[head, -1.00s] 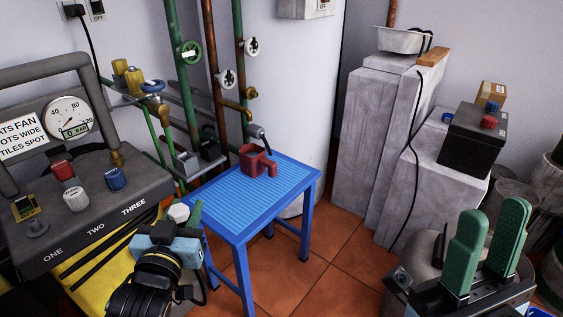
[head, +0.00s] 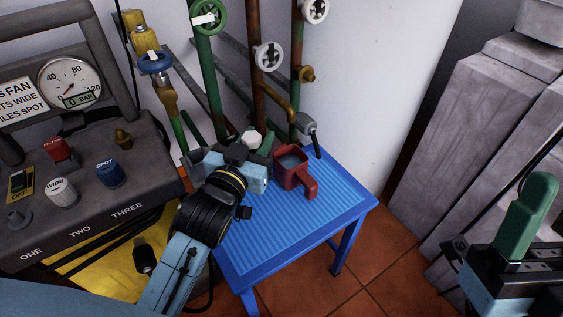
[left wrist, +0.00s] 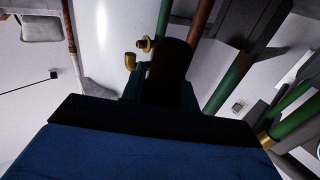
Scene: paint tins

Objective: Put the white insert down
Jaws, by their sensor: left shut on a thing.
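The white insert (head: 251,138) shows as a small pale faceted end at the tip of my left gripper (head: 259,147). My left gripper is shut on it, at the far left part of the blue table (head: 258,232). The gripper body hides most of the insert, and I cannot tell whether it touches anything below. In the left wrist view a dark, shadowed round shape (left wrist: 169,68) sits between the fingers. My right gripper is partly cut off at the right edge; one green finger (head: 526,218) shows, with clear space beside it.
A red open holder with a handle (head: 295,172) stands on the table, just right of my left gripper. Pipes with valve wheels (head: 268,57) rise behind. A control panel (head: 95,185) is at the left. The table's front and right are clear.

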